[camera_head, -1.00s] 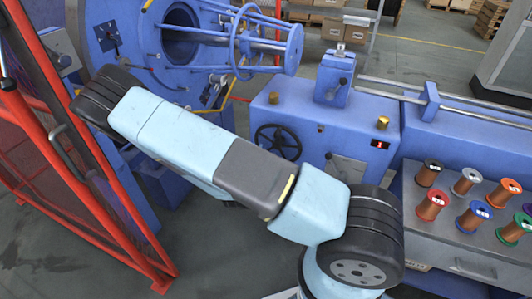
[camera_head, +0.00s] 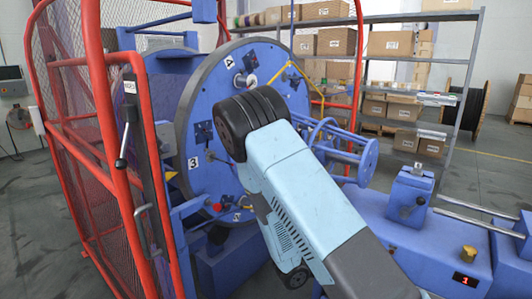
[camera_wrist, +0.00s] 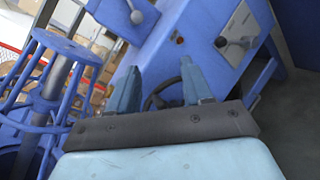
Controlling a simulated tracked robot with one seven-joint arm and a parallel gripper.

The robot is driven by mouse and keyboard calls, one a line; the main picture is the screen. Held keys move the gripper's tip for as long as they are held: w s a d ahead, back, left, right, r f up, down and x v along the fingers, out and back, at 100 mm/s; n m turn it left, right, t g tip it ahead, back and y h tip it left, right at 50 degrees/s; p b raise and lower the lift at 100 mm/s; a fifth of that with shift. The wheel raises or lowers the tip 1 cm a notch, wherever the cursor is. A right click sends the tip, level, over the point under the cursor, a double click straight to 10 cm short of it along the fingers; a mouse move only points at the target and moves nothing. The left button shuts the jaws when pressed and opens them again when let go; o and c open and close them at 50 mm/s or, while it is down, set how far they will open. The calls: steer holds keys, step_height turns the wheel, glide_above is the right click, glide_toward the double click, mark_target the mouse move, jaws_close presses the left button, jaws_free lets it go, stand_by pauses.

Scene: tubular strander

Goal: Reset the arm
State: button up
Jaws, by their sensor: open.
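My gripper (camera_wrist: 158,80) shows in the wrist view with its two blue-grey fingers apart and nothing between them. Beyond the fingers are the blue machine housing (camera_wrist: 185,30) and a dark handwheel (camera_wrist: 163,92), apart from the fingers as far as I can tell. In the head view my light-blue arm crosses the middle, in front of the large blue numbered disc (camera_head: 208,118). I cannot make out my gripper in the head view.
A red mesh guard (camera_head: 97,130) with a lever stands at the left. The blue housing (camera_head: 405,235) with a red display is at the lower right. Shelves with boxes (camera_head: 405,110) and a cable drum (camera_head: 467,108) stand behind. The blue tubular cage (camera_wrist: 45,90) is close at left in the wrist view.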

steer(key=s+d+r+m+g+y, duration=0.4)
steer(key=s+r+m+g+y, duration=0.5)
steer(key=r, duration=0.6)
steer(key=s+a+r+m+t+y, duration=0.3)
steer(key=s+r, duration=0.3)
steer(key=r, duration=0.2)
steer(key=s+a+r+m+t+y, duration=0.3)
steer(key=s+r+t, duration=0.1)
steer(key=s+r, duration=0.3)
step_height(320, 180, up, 3)
steer(key=shift+s+f+t, duration=0.2)
steer(key=shift+s+t, duration=0.1)
steer(key=shift+t, duration=0.1)
